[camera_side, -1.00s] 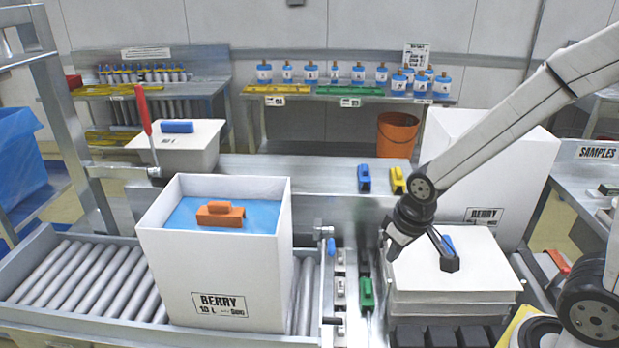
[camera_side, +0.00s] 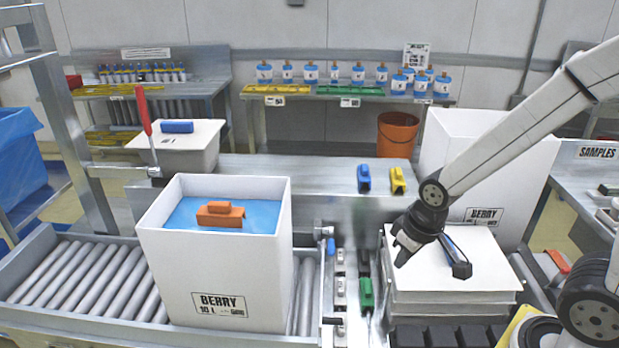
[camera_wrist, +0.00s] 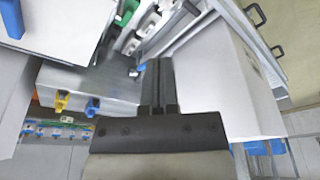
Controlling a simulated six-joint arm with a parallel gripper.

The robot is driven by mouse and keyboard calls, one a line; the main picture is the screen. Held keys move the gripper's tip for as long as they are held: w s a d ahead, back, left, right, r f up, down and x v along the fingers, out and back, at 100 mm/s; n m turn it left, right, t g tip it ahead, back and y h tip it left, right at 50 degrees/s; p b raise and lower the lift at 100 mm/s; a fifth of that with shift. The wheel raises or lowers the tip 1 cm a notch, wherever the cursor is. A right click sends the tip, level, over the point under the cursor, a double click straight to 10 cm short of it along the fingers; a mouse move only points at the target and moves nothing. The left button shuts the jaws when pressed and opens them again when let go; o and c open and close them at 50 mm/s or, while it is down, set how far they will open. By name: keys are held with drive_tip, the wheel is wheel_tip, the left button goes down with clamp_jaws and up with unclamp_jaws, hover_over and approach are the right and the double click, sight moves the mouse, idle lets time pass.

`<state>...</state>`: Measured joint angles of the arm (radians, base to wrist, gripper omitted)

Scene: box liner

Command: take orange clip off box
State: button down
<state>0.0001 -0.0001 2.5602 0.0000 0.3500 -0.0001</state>
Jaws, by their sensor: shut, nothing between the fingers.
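The orange clip (camera_side: 221,214) lies on a blue sheet (camera_side: 182,219) inside the open white box (camera_side: 215,265) labelled BERRY. The box stands on the roller conveyor. My gripper (camera_side: 402,260) is well to the right of this box, over the stack of white lids. In the wrist view its two dark fingers (camera_wrist: 158,68) are together with nothing between them. A white box wall (camera_wrist: 215,85) fills the right of that view. The orange clip does not show in the wrist view.
A green clip (camera_side: 366,294) sits in the channel between box and lids. Blue (camera_side: 363,178) and yellow (camera_side: 397,180) clips stand on the back bench. A red-handled lever (camera_side: 144,112) rises behind the box.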

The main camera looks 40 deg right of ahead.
drive_tip(key=shift+c, duration=2.2)
unclamp_jaws()
drive_tip(key=shift+w, duration=0.1)
drive_tip(key=m+t+y, duration=0.7)
drive_tip(key=m+y, duration=0.3)
drive_tip(key=m, duration=1.7)
approach(221, 203)
drive_tip(key=shift+s+d+r, duration=0.4)
drive_tip(key=shift+d+r, duration=0.15)
drive_tip(key=shift+w+a+f+h, duration=0.3)
drive_tip(key=shift+w+a, duration=0.05)
drive_tip(key=shift+a, duration=0.2)
drive_tip(key=shift+x, duration=2.8)
